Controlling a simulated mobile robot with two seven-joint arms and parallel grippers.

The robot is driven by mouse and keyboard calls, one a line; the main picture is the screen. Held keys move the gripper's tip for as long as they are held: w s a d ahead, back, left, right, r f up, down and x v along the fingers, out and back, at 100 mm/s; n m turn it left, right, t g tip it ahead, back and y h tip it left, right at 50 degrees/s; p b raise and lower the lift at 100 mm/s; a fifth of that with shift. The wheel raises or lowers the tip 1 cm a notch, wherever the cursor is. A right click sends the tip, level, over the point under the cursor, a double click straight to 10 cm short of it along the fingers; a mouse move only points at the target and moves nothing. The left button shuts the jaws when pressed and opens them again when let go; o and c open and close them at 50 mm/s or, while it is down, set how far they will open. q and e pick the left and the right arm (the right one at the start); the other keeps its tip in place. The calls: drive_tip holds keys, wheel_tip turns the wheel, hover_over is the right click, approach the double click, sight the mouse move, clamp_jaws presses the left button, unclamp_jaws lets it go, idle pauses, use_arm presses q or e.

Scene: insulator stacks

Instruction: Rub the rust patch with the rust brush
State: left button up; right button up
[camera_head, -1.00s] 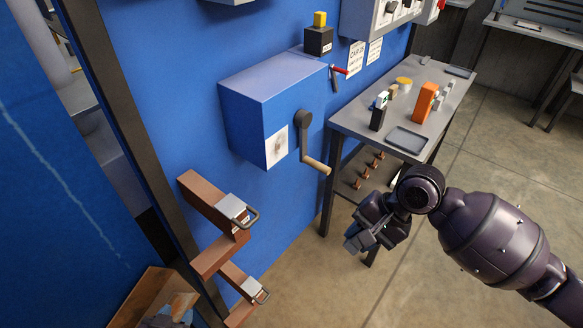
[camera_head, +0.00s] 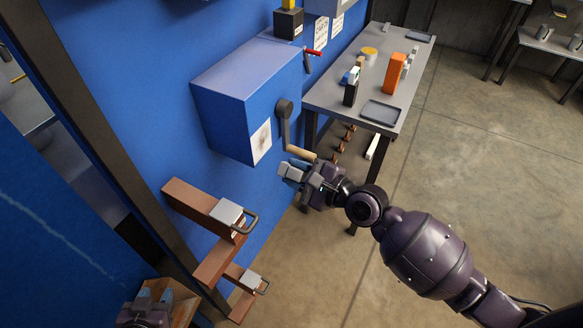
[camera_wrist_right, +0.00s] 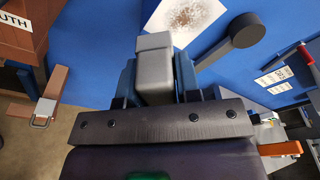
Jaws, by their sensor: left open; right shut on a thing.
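The rust patch (camera_head: 262,140) is a brown speckled area on a white plate on the front of a blue wall box (camera_head: 222,120). It also shows at the top of the right wrist view (camera_wrist_right: 186,16). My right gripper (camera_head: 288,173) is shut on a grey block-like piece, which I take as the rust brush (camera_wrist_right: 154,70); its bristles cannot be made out. The brush is below and right of the patch in the head view, apart from it. My left gripper (camera_head: 154,296) is at the bottom left, open, partly cut off by the frame edge.
A crank with a wooden handle (camera_head: 300,153) hangs from the box close to my right gripper. Brown brackets with padlock-like metal pieces (camera_head: 228,212) stick out below. A grey table (camera_head: 335,95) with small items stands right of the box.

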sight(264, 144)
drive_tip(key=shift+r+x, duration=0.1)
drive_tip(key=shift+x, duration=0.55)
drive_tip(key=shift+r+x, duration=0.15)
drive_tip(key=shift+x, duration=0.45)
use_arm(q)
drive_tip(key=shift+w+r, duration=0.1)
drive_tip(key=shift+w, duration=0.15)
use_arm(e)
drive_tip(key=x, duration=0.3)
drive_tip(key=shift+s+a+r, duration=0.1)
drive_tip(key=shift+s+a, duration=0.1)
drive_tip(key=shift+a, duration=0.05)
use_arm(q)
drive_tip(key=shift+s, duration=0.25)
drive_tip(key=shift+w+r, duration=0.1)
drive_tip(key=shift+w, duration=0.15)
use_arm(e)
drive_tip(key=shift+x, duration=0.95)
drive_tip(key=shift+r, duration=0.1)
